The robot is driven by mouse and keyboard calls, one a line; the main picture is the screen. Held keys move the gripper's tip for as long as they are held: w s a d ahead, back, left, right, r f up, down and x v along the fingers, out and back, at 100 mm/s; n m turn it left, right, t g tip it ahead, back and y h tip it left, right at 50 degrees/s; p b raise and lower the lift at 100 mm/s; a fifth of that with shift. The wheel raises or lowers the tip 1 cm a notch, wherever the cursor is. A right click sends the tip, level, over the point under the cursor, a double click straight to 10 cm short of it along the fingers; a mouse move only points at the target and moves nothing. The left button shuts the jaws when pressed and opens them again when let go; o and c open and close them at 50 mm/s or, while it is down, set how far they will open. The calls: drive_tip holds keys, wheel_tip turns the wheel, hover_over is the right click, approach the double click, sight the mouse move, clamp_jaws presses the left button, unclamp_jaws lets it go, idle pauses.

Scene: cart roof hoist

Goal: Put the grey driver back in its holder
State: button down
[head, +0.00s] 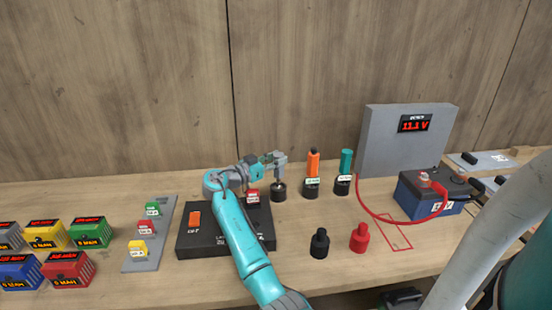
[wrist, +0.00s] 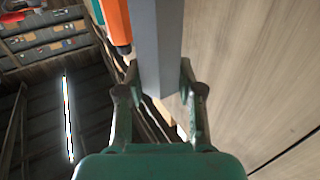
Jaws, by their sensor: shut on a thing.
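My gripper (head: 277,158) is shut on the grey driver (wrist: 157,50), which runs up between the two fingers in the wrist view. My gripper also shows there (wrist: 158,95). In the head view the grey driver (head: 281,171) is mostly hidden by the gripper and stands roughly upright over a round black holder (head: 279,193). Its lower end meets the holder's mouth in the picture; I cannot tell whether it is inside or just above.
An orange driver (head: 313,163) and a teal driver (head: 346,161) stand in similar holders just right. A black box (head: 205,245) lies under my arm. Black (head: 320,243) and red (head: 360,237) caps stand in front. A grey display panel (head: 380,140) rises at the right.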

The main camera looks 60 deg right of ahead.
drive_tip(key=shift+f, duration=0.55)
drive_tip(key=c, duration=0.7)
unclamp_jaws()
drive_tip(key=shift+o, duration=0.2)
drive_tip(key=shift+f, duration=0.1)
